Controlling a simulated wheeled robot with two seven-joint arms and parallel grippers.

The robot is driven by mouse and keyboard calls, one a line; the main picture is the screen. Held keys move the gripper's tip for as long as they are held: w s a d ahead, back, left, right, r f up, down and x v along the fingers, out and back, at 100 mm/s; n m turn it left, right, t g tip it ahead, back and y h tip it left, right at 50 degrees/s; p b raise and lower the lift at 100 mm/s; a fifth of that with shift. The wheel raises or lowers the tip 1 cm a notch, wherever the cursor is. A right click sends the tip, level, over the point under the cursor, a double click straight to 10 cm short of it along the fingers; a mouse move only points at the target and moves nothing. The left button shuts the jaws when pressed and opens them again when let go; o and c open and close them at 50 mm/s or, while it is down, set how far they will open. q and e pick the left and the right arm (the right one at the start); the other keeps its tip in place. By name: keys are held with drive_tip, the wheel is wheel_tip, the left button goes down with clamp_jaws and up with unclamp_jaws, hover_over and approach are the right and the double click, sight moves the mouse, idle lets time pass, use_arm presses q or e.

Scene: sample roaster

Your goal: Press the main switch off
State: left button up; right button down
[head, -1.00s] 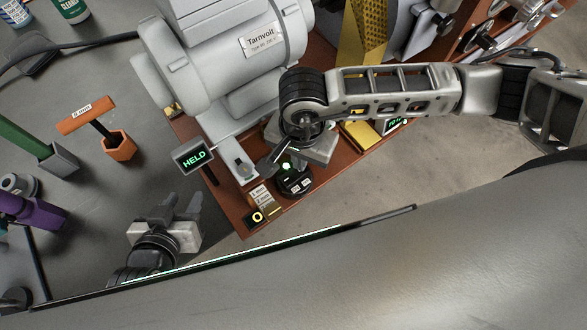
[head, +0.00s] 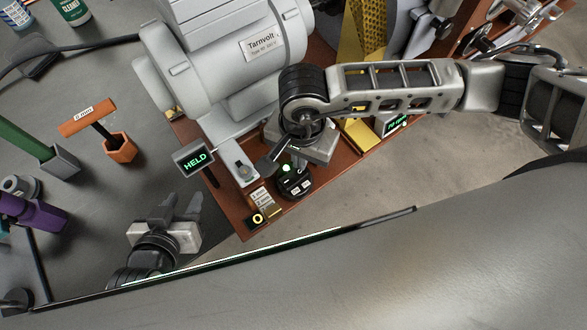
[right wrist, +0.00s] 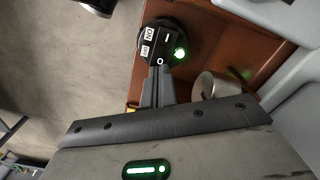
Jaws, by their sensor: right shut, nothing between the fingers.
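The main switch (head: 296,186) is a black round unit with white labels and a lit green lamp, at the front of the brown base. In the right wrist view the switch (right wrist: 158,42) is just beyond my fingertips, with the green lamp at its right edge. My right gripper (head: 268,161) is shut and empty, close beside the switch. Its closed fingers show in the right wrist view (right wrist: 158,72), tips at the switch's near edge; I cannot tell whether they touch it. My left gripper (head: 181,206) is open and empty over the grey surface at the lower left.
A display reading HELD (head: 194,159) stands left of the switch. The grey Tarnvolt machine (head: 230,50) is behind. A small yellow-and-black block (head: 256,218) sits on the base's front corner. An orange tool and holder (head: 120,147) stand at the left.

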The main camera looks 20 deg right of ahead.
sight(300, 173)
wheel_tip(300, 173, up, 5)
drive_tip(key=shift+f+p, duration=0.1)
drive_tip(key=shift+p, duration=1)
drive_tip(key=shift+s, duration=0.1)
